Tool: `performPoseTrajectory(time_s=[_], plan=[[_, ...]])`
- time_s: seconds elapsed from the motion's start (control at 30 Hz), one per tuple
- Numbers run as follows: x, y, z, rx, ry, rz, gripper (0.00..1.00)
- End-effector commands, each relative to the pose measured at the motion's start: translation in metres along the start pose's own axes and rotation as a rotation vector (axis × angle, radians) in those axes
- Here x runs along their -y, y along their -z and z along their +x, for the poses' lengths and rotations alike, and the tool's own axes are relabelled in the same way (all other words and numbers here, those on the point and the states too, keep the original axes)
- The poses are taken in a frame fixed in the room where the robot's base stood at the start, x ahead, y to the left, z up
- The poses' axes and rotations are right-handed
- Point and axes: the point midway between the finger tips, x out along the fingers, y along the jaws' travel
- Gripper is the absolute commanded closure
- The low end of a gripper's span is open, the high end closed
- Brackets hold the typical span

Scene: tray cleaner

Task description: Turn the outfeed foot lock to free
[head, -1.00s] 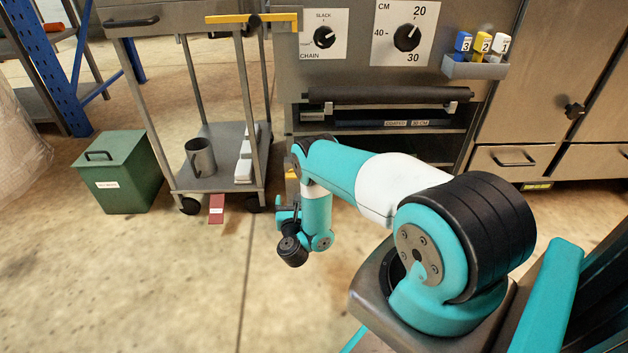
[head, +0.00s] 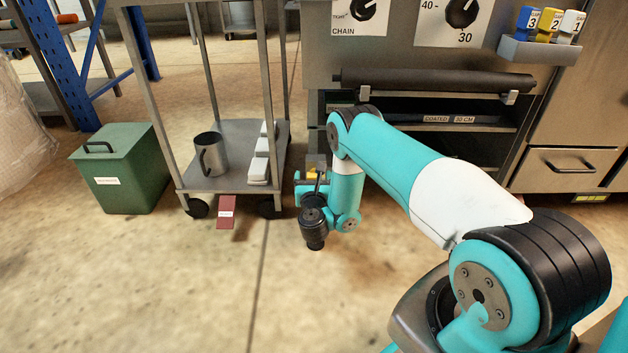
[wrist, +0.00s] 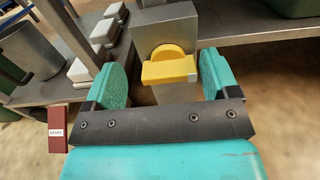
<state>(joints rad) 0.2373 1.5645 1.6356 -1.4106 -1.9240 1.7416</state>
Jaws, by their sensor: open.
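The yellow lock (wrist: 170,66), a round knob with a flat bar across its front, sits on a grey metal block in the wrist view. I take it to be the outfeed foot lock. Its bar lies nearly level in that view. My gripper (wrist: 163,80) is open, with one teal finger on each side of the yellow bar and a visible gap at both sides. In the head view a bit of the yellow lock (head: 312,174) shows low beside the machine, mostly hidden behind my wrist.
A steel cart stands to the left, its lower shelf (head: 228,180) holding a metal mug (head: 211,155) and several white blocks. A red labelled pedal (head: 227,211) juts from its base. A green bin (head: 122,170) is farther left. The floor in front is clear.

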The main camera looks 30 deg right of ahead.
Motion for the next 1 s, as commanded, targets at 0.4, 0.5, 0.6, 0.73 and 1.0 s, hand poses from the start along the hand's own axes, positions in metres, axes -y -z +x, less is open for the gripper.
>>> performPoseTrajectory(time_s=[0.4, 0.5, 0.6, 0.73, 1.0], plan=[[0.0095, -0.0003, 0.0029, 0.0, 0.013, 0.0, 0.69], [0.0048, -0.0002, 0.0009, 0.0, 0.008, -0.002, 0.68], [0.0052, -0.0001, 0.0013, 0.0, 0.007, -0.01, 0.68], [0.0053, 0.0, 0.0017, -0.001, 0.006, -0.043, 0.68], [0.0044, 0.0002, 0.0017, -0.002, 0.005, -0.208, 0.68]])
